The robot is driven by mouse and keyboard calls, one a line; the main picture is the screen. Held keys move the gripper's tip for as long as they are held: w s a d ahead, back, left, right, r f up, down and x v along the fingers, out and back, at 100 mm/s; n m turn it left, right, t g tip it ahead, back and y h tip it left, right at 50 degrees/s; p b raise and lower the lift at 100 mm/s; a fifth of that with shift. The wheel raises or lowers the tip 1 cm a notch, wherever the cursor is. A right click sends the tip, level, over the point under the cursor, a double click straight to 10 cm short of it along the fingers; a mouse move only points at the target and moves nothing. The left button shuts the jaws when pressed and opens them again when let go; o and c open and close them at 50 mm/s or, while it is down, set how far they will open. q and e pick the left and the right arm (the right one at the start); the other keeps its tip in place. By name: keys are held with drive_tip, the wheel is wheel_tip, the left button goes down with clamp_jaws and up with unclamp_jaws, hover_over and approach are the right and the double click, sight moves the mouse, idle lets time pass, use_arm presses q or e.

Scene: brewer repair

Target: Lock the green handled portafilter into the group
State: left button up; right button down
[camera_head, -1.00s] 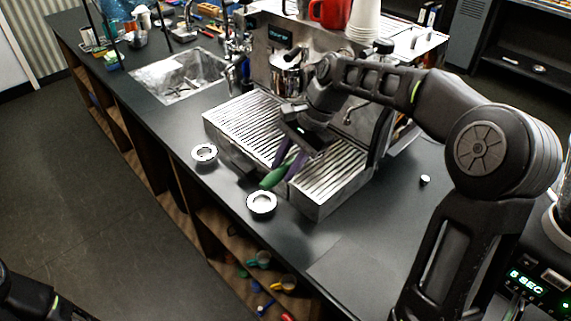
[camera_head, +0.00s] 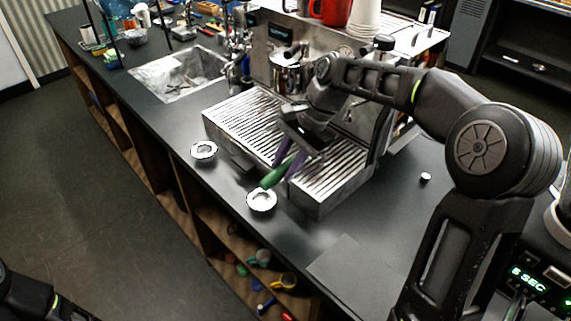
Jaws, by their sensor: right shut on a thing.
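The espresso machine (camera_head: 262,45) stands on the dark counter with a slatted drip tray (camera_head: 237,118) in front. My right gripper (camera_head: 284,166) reaches down over the drip tray and is shut on the green handle (camera_head: 273,177) of the portafilter. The handle's free end points toward the counter's front edge, above a small round metal piece. The portafilter's head is hidden behind my gripper, so I cannot tell whether it touches the group. The group is largely hidden by my right arm. Of my left arm, only a dark part shows at the lower left; its gripper is out of view.
Two small round metal pieces, one left (camera_head: 204,150) and one nearer (camera_head: 262,199), sit along the counter's front. A steel pitcher (camera_head: 288,73) is by the machine. A red mug (camera_head: 329,11) and white cups (camera_head: 365,20) stand on top. A sink (camera_head: 180,75) lies left.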

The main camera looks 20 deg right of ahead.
sight(286, 167)
drive_tip(key=shift+f+b, duration=0.3)
drive_tip(key=shift+f, duration=0.2)
idle(0.3)
drive_tip(key=c, duration=1)
unclamp_jaws()
drive_tip(key=shift+c, duration=0.2)
wheel_tip(286, 167, up, 10)
drive_tip(key=shift+r, duration=0.1)
